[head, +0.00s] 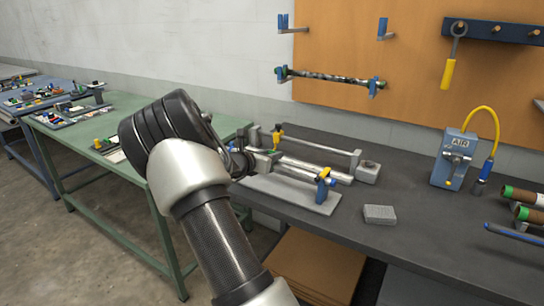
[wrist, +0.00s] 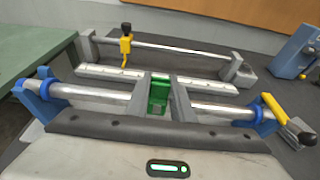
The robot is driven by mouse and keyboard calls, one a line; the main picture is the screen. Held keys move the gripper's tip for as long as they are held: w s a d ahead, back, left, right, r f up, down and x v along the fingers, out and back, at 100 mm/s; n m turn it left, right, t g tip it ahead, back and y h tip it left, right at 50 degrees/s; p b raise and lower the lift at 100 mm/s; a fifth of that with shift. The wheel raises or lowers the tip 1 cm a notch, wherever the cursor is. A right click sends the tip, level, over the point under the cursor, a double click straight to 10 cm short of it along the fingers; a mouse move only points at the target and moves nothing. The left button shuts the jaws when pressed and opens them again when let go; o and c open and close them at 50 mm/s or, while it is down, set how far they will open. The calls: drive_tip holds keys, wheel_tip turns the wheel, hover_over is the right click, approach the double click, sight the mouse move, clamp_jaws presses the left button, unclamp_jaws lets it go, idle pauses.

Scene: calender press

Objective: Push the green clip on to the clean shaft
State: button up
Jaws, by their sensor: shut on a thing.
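My gripper (wrist: 163,104) is shut on the green clip (wrist: 158,92), which sits between its two fingers in the wrist view. The clean shaft (wrist: 215,112) is a bright bar lying across two blue supports, one at the left (wrist: 44,92) and one at the right (wrist: 255,112). The clip and fingers are at the middle of the shaft and hide that stretch of it. I cannot tell whether the clip is seated around the shaft or only against it. In the head view my gripper (head: 265,156) is over the fixture, and the shaft (head: 302,171) shows partly to its right.
A yellow lever (wrist: 273,106) stands at the right support. Behind the shaft are a rail with a yellow slider (wrist: 126,47) and a pale bar (wrist: 200,86). A grey block (head: 380,214) and a blue AIR box (head: 455,158) stand to the right. A dark shaft (head: 330,77) hangs on the board.

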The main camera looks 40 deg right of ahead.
drive_tip(key=shift+f, duration=0.15)
drive_tip(key=o, duration=1)
